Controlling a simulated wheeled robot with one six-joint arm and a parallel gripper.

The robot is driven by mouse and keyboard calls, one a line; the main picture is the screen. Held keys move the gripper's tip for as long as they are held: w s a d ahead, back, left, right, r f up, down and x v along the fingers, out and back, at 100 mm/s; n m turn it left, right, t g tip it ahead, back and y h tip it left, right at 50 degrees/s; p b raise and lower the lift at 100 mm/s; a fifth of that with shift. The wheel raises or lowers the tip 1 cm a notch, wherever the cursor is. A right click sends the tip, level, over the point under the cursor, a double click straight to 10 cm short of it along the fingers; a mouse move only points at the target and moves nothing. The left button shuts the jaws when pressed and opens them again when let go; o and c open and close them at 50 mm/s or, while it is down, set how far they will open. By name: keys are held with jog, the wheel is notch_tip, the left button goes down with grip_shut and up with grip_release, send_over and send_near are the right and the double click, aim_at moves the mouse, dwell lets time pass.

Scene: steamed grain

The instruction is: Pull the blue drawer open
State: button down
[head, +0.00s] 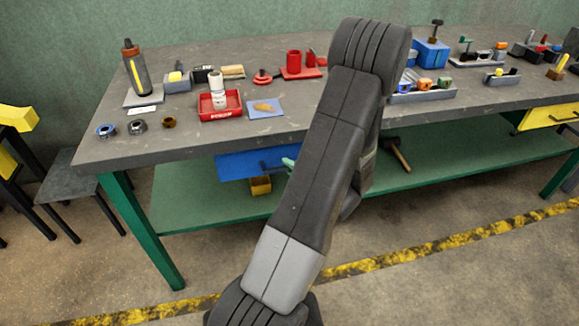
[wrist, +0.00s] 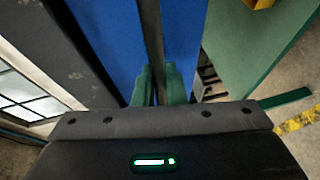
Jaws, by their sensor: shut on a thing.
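The blue drawer (head: 238,164) hangs under the front edge of the workbench, left of my arm in the head view. Its blue front also fills the upper middle of the wrist view (wrist: 103,38). A dark bar handle (head: 272,168) stands out from this front. In the wrist view my gripper (wrist: 160,80) has its green fingers on either side of the handle (wrist: 152,35) and is shut on it. In the head view, only a bit of a green finger shows, and my arm hides the rest of my gripper and the drawer's right part. I cannot tell how far the drawer is out.
The grey workbench top (head: 200,150) carries a bottle (head: 138,72), a red tray (head: 206,111) and several small parts. Below are a green shelf (head: 190,200), a small yellow box (head: 260,185) and a hammer (head: 397,153). A yellow drawer (head: 548,116) is at right. The floor in front is clear.

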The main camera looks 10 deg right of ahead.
jog(key=s+p, duration=0.3)
jog(key=s, duration=2.3)
jog(key=shift+s+d+p, duration=0.35)
jog(key=shift+s+d, duration=0.05)
jog(key=shift+d, duration=0.05)
jog(key=c, duration=1.5)
grip_release()
jog(key=shift+d, duration=0.1)
jog(key=p+v, duration=0.1)
jog(key=v, duration=1.2)
jog(key=shift+s+r, duration=0.2)
jog(key=shift+s, duration=0.15)
jog(key=b+x, duration=0.1)
jog(key=x, duration=1.3)
